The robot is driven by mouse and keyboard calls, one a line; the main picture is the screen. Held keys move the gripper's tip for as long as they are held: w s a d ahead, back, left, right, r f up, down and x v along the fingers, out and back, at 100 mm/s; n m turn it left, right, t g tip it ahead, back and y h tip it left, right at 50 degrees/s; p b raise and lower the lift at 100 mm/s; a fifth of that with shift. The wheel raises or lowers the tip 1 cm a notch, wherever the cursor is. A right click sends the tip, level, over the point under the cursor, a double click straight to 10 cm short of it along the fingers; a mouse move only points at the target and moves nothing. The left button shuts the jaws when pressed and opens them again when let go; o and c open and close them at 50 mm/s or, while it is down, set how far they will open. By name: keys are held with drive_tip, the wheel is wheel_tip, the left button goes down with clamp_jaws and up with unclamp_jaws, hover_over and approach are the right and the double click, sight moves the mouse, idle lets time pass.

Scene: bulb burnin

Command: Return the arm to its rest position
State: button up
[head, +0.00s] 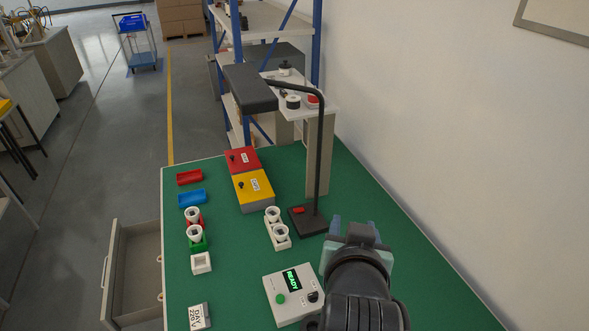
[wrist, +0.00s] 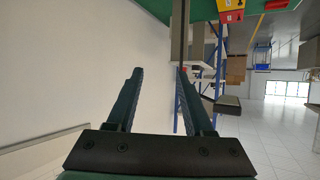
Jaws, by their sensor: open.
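My gripper (wrist: 157,85) is open and empty in the wrist view, its two fingers apart with only the wall and shelving behind them. In the head view my arm reaches in from the lower right, with the gripper (head: 357,225) above the right part of the green table (head: 370,215). It appears to the right of the black lamp's base (head: 308,221). A grey control box (head: 291,294) with a green "READY" display stands on the table to the left of my arm. My arm partly hides the table behind it.
White sockets (head: 278,228) stand left of the lamp. Red (head: 242,159) and yellow (head: 254,190) boxes stand further back. Red (head: 189,177) and blue (head: 192,198) trays lie at the left edge. A drawer (head: 135,270) is open at left. The wall (head: 430,120) is at right.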

drive_tip(key=w+a+r+n+t, duration=0.1)
drive_tip(key=a+r+t, duration=0.1)
drive_tip(key=r, duration=0.5)
drive_tip(key=w+a+r+t, duration=0.1)
drive_tip(key=r+t, duration=0.2)
drive_tip(key=r, duration=0.4)
drive_tip(key=s+a+r+t, duration=0.2)
drive_tip(key=s+r+t, duration=0.1)
drive_tip(key=r, duration=0.5)
drive_tip(key=s+a+r+n+t+y+b, duration=0.1)
drive_tip(key=s+a+r+t, duration=0.1)
drive_tip(key=s+r, duration=0.3)
drive_tip(key=s+a+r+t+y+b, duration=0.1)
drive_tip(key=s+r+t, duration=0.3)
drive_tip(key=r, duration=0.7)
drive_tip(key=shift+s+a+n+t, duration=0.4)
drive_tip(key=shift+a+t, duration=0.1)
drive_tip(key=shift+a, duration=0.1)
drive_tip(key=shift+w+a, duration=0.1)
drive_tip(key=shift+w, duration=0.05)
drive_tip(key=shift+c, duration=0.2)
